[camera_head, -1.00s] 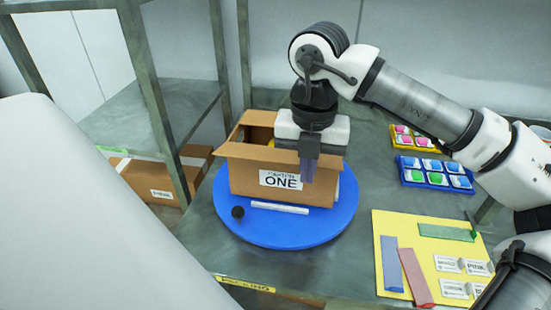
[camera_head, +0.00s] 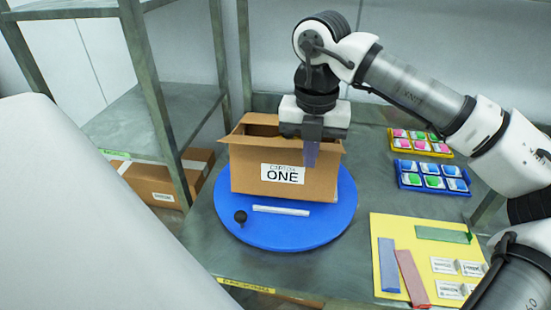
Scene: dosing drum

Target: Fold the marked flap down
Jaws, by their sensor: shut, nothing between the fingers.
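The cardboard box (camera_head: 245,180), labelled "ONE", stands on a round blue turntable (camera_head: 330,222). Its left flap (camera_head: 233,137) stands out at an upward slant, and its front flap (camera_head: 265,149) also shows along the near top edge. No mark on a flap can be made out. My gripper (camera_head: 311,155) points down at the box's front right, its fingers shut and empty. The fingers overlap the front flap and upper front wall; whether they touch cannot be told. My gripper and wrist hide the box's back right top.
A white bar (camera_head: 281,210) and a dark knob (camera_head: 240,217) are on the turntable's front. Blue (camera_head: 432,187) and yellow (camera_head: 444,154) trays of coloured pieces stand right. A yellow board (camera_head: 390,226) with strips and cards lies front right. A shelf frame (camera_head: 150,90) rises left.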

